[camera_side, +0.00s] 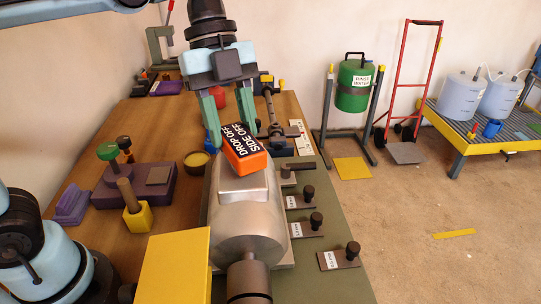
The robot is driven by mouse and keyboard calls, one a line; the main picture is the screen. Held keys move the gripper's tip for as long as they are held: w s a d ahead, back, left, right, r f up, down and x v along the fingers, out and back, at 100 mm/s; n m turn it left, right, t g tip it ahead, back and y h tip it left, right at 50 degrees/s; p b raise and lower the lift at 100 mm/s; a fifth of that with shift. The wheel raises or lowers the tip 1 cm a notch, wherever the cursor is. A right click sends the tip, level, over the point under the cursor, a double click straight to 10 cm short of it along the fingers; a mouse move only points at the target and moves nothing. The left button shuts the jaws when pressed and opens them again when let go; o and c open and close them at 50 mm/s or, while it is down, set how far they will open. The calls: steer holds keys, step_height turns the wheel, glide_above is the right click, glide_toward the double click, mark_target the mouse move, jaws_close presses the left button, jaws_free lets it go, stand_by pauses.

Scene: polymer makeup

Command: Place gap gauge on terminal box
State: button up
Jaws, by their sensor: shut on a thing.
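The orange block with a black label reading "DROP OFF: SIDE OFF" (248,160) appears to be the gap gauge. My gripper (234,139) is shut on it, with a green finger on either side. The block is tilted. Below it is a silver motor-like body (246,232) whose raised, flat-topped part appears to be the terminal box (240,187). The block's lower edge overlaps that top in the picture; I cannot tell whether they touch.
A purple fixture (160,190) and a yellow block with a brown peg (137,218) stand to the left. A large yellow block (174,268) is at the front. Several dark knobbed pieces (352,252) line the right. A green rinse water tank (354,85) stands off the table.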

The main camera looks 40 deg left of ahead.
steer(key=shift+f, duration=0.6)
steer(key=shift+f, duration=0.1)
steer(key=o, duration=1.1)
steer(key=shift+o, duration=0.2)
steer(key=v, duration=1.2)
steer(key=shift+d, duration=0.1)
